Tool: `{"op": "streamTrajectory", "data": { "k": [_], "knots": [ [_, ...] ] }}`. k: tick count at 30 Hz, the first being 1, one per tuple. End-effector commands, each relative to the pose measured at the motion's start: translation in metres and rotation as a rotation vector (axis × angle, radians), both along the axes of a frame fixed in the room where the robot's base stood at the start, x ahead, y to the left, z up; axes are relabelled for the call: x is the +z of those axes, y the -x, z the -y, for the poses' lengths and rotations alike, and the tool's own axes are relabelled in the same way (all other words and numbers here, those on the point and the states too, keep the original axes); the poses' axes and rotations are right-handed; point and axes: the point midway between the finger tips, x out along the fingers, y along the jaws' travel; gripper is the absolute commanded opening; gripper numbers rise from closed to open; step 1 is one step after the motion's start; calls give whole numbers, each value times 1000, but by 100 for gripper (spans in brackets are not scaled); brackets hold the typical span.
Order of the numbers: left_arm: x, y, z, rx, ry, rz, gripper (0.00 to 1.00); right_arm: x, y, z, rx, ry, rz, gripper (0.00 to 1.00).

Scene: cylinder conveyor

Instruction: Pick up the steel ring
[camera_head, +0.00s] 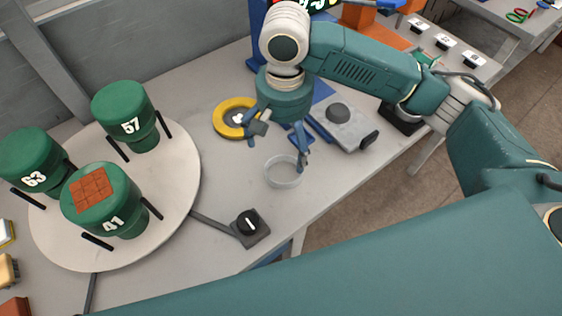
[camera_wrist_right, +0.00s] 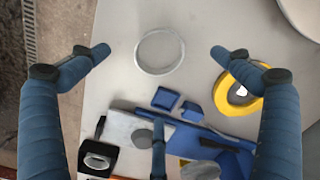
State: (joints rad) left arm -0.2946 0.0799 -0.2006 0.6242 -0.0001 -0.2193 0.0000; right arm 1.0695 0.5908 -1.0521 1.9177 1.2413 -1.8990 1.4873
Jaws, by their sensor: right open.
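The steel ring (camera_head: 282,185) is a thin pale silver hoop lying flat on the grey table near its front edge. It also shows whole in the right wrist view (camera_wrist_right: 161,72), centred between the fingertips. My right gripper (camera_head: 276,151) is open and points down above the ring. In the right wrist view its spread fingers (camera_wrist_right: 160,51) stand on both sides of the ring and look apart from it. A third finger shows at the bottom of that view. The gripper is empty. My left gripper is not in view.
A yellow ring (camera_head: 219,122) lies just left of the gripper. A grey block with a knob (camera_head: 352,126) and blue parts stand to the right. A round turntable (camera_head: 176,197) with several green numbered cylinders is at left. A black dial box (camera_head: 250,226) sits at the front.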

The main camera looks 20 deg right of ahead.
Motion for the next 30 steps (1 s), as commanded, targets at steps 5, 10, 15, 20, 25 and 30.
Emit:
{"op": "streamTrajectory", "data": {
  "k": [5,10,15,20,25,30],
  "knots": [
    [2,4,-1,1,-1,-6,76,-21,1,3,-12,8,-8,100],
    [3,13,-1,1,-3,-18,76,-45,0,2,-10,6,-5,100],
    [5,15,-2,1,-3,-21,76,-57,0,2,-9,5,-4,100],
    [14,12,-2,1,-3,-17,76,-78,-2,3,-9,7,-5,100],
    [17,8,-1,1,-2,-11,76,-101,-2,3,-8,5,-3,100],
    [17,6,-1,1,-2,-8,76,-106,-3,3,-7,4,0,100]
  ]
}}
